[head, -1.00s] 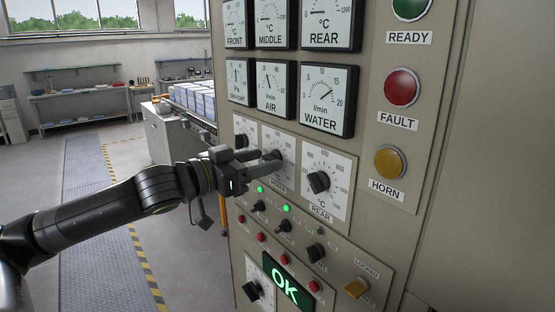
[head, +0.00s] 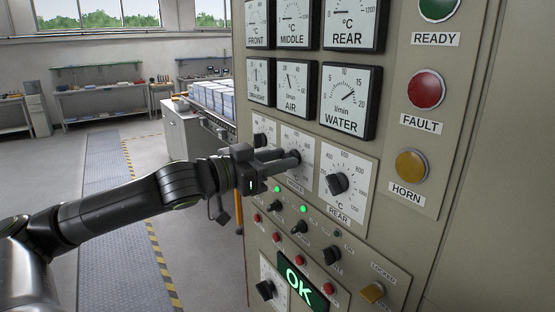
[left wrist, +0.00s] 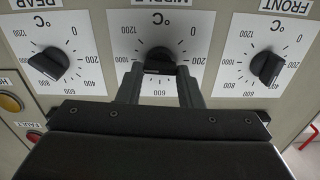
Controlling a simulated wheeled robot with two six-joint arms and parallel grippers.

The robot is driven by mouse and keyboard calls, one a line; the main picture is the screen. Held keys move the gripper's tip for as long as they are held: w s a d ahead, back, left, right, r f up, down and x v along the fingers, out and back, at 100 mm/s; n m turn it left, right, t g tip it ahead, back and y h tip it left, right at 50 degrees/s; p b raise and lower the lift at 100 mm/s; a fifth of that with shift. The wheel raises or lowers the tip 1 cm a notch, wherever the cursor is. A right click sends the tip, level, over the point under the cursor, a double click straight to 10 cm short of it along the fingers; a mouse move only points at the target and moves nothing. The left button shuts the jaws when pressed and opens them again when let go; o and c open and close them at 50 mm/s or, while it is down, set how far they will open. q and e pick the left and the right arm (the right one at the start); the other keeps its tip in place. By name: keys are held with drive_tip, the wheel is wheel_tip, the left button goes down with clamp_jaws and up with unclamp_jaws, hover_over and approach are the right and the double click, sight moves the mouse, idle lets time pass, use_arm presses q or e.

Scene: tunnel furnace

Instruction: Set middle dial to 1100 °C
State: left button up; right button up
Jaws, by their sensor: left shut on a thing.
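The middle dial, with a black knob (left wrist: 158,58) on a white scale plate (head: 300,143), is on the panel between the front and rear dials. My left gripper (head: 290,159) reaches it from the left and is shut on the knob. In the left wrist view the picture is upside down, and my two fingers (left wrist: 159,82) stand on either side of the knob. The scale there runs from 0 to 1200. The fingers cover part of it, and I cannot tell the knob's exact setting. My right gripper is not in view.
The rear dial (head: 338,184) sits close to the right of my fingers; the front dial (left wrist: 267,67) is on the other side. Switches, small red buttons and a lit OK display (head: 301,284) are below. Gauges such as the water gauge (head: 346,120) are above.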

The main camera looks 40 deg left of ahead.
use_arm(q)
drive_tip(key=m, duration=0.3)
drive_tip(key=shift+m, duration=0.4)
drive_tip(key=o, duration=1)
